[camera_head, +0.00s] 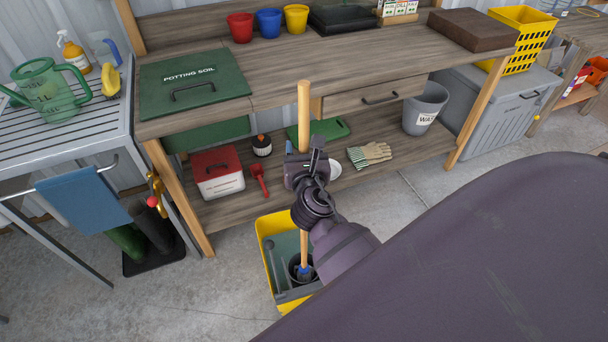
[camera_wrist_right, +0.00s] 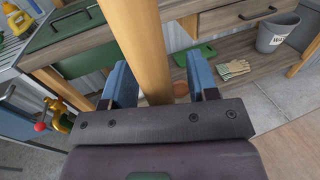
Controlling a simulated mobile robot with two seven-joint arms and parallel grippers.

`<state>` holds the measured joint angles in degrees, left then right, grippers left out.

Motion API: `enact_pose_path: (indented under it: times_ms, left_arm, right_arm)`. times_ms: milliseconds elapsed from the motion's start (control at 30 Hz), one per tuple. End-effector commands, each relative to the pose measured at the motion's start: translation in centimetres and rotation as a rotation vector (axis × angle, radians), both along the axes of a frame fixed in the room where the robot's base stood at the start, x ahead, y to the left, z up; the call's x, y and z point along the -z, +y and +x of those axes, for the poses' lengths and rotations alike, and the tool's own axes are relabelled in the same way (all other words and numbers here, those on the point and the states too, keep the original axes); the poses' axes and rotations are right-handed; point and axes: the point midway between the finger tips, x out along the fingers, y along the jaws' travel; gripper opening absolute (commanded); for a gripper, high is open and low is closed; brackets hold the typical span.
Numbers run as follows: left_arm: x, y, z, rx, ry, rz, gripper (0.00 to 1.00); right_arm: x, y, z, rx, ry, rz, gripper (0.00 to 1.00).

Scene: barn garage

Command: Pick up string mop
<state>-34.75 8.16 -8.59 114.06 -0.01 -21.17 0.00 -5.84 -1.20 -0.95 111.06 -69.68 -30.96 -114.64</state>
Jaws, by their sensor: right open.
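The string mop (camera_head: 304,115) stands nearly upright, its long wooden handle rising from a yellow crate on the floor. A blue fitting shows low on it, inside the crate; its strings cannot be made out. My right gripper (camera_head: 305,160) is at the upper part of the handle and hides a stretch of it. In the right wrist view the handle (camera_wrist_right: 143,45) passes between the two blue fingers of the open gripper (camera_wrist_right: 160,85), with a gap visible on the right side. My left gripper is not in view.
The yellow crate (camera_head: 266,226) also holds other dark items. Behind it is a wooden potting bench (camera_head: 280,66) with a lower shelf (camera_head: 375,183), close to the handle. A metal cart (camera_head: 100,117) stands at left. Concrete floor (camera_head: 90,305) is free at lower left.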

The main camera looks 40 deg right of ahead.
Motion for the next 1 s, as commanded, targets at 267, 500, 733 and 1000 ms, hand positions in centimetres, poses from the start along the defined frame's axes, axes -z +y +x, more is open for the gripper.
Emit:
enact_pose_path:
  times_ms: [267, 500, 733, 1000]
  left_arm:
    - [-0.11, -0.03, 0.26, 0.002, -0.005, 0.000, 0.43]
    - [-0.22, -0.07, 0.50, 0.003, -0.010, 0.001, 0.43]
    - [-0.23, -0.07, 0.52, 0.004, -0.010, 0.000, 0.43]
    - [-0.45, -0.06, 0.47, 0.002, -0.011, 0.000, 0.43]
  right_arm:
    - [0.00, -0.16, 0.23, 0.000, 0.000, 0.000, 0.54]
    - [0.00, -0.15, 0.22, 0.000, 0.000, 0.000, 0.17]
    - [-0.18, -0.12, 0.25, -0.001, -0.004, -0.001, 0.00]
    - [-0.60, -0.13, 0.26, -0.001, -0.005, -0.002, 0.00]
